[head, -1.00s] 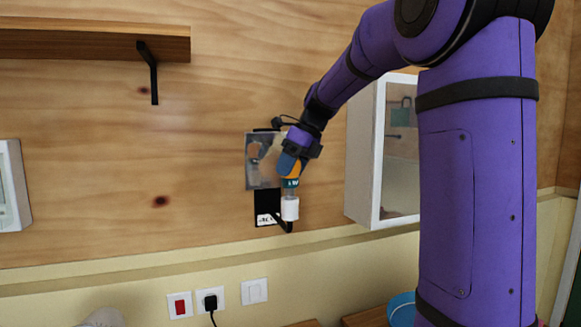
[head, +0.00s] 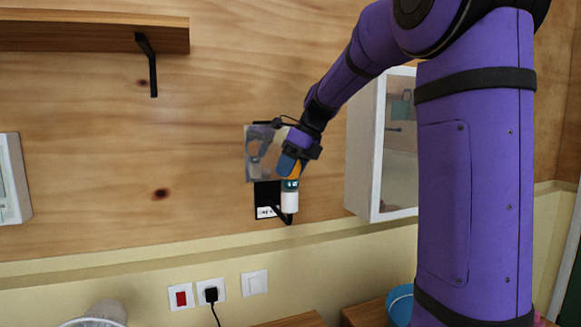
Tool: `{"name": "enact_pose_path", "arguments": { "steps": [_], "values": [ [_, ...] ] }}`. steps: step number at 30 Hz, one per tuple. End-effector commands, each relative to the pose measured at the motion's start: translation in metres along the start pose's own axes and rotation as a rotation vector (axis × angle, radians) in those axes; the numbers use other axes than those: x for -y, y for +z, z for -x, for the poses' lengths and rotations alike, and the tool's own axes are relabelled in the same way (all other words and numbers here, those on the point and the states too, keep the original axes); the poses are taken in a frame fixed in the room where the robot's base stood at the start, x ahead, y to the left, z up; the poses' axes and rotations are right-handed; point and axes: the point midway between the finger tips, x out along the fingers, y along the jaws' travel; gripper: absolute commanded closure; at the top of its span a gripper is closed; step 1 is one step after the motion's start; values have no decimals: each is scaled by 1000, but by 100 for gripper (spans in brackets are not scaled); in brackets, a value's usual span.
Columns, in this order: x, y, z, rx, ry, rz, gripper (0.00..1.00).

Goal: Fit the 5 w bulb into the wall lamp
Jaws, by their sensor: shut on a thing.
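My gripper (head: 292,168) points down in front of the wall, with blue and orange parts at its end. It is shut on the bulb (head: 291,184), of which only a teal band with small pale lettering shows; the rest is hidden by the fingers. The wall lamp has a black bracket and back plate (head: 266,196) and an upright white socket (head: 290,202). The bulb is right above the socket and appears to meet its top. I cannot tell how deep it sits.
A grey reflective panel (head: 258,155) is on the wall behind my gripper. A white-framed cabinet (head: 366,150) hangs close on the right. A wooden shelf (head: 90,35) is at the upper left. Switches and a plugged socket (head: 211,292) are below.

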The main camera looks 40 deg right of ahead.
Motion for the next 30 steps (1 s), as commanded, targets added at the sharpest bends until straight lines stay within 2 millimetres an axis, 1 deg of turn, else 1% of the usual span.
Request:
{"name": "enact_pose_path", "arguments": {
  "steps": [10, 11, 12, 14, 23, 26, 30],
  "values": [
    [1, -3, -7, -1, 1, -1, 66],
    [1, -3, -7, -1, 1, -1, 35],
    [1, -3, -6, -1, 1, -1, 26],
    [1, -3, -6, 0, 1, -1, 12],
    [1, -3, -5, 0, 0, 0, 12],
    [2, -2, 2, 1, -2, 0, 12],
    [2, -2, 22, 2, -3, 0, 12]
  ]
}}
